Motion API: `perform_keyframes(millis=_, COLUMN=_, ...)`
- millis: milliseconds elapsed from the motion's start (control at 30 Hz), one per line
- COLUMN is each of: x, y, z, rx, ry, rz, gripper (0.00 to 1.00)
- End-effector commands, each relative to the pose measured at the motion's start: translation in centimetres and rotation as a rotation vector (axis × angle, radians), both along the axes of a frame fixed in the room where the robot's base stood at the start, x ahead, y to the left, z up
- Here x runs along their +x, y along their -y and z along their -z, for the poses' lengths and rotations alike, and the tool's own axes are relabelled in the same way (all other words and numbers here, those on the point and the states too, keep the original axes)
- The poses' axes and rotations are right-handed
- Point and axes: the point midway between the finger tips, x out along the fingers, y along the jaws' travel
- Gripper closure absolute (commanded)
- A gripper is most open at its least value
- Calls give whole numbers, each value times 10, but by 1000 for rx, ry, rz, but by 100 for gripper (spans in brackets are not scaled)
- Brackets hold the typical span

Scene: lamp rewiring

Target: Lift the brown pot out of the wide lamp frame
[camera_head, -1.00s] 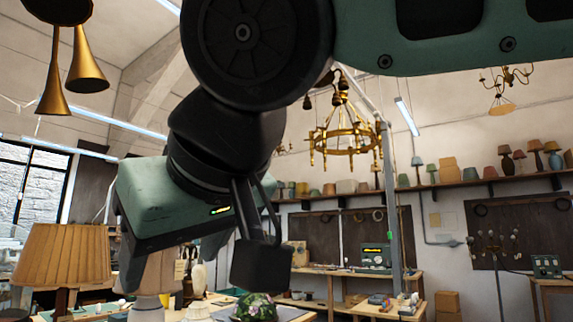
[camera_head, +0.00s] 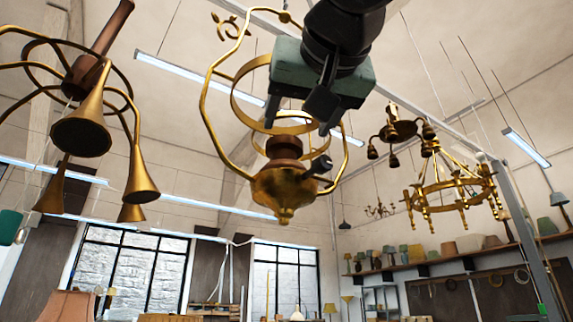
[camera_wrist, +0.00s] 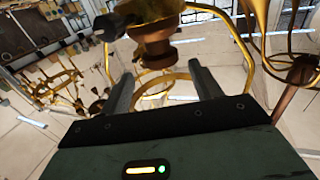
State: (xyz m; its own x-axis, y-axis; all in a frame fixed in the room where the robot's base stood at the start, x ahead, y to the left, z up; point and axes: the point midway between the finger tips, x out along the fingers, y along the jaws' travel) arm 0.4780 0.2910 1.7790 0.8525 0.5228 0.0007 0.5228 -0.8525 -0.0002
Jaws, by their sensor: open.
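The wide lamp frame (camera_head: 207,95) is a hanging brass cage with curved side bars, rings and a brass bowl (camera_head: 284,190) at its bottom. The brown pot (camera_head: 285,147) sits low in it, just above the bowl; it also shows in the wrist view (camera_wrist: 158,58), beyond my fingertips and roughly centred between them. My gripper (camera_head: 308,118) is open and empty, pointing down above the pot at the frame's upper right. Its two fingers show apart in the wrist view (camera_wrist: 160,76). Whether the fingers are inside the ring, I cannot tell.
A dark knob (camera_head: 321,164) sticks out at the bowl's right. A brass horn lamp (camera_head: 82,130) hangs at the left, and a brass ring chandelier (camera_head: 455,190) hangs at the right. A shelf of lampshades (camera_head: 440,262) lines the wall. There is open air below the frame.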

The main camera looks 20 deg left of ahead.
Motion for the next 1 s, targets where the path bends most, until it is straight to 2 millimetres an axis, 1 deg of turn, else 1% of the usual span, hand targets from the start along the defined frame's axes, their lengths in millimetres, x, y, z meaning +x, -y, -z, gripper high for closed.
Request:
perform_keyframes(millis=33, x=10, y=-6, z=-5, rx=-2, ry=-1, rz=1, gripper=37)
perform_keyframes(millis=200, x=33, y=-21, z=-3, rx=-2, ry=-1, rz=1, gripper=37)
perform_keyframes(millis=467, x=48, y=-29, z=-1, rx=-1, ry=0, rz=1, gripper=37)
perform_keyframes(millis=800, x=84, y=-49, z=2, rx=-2, ry=-1, rz=0, gripper=37)
perform_keyframes(millis=1000, x=89, y=-51, z=5, rx=-1, ry=-1, rz=-1, gripper=37)
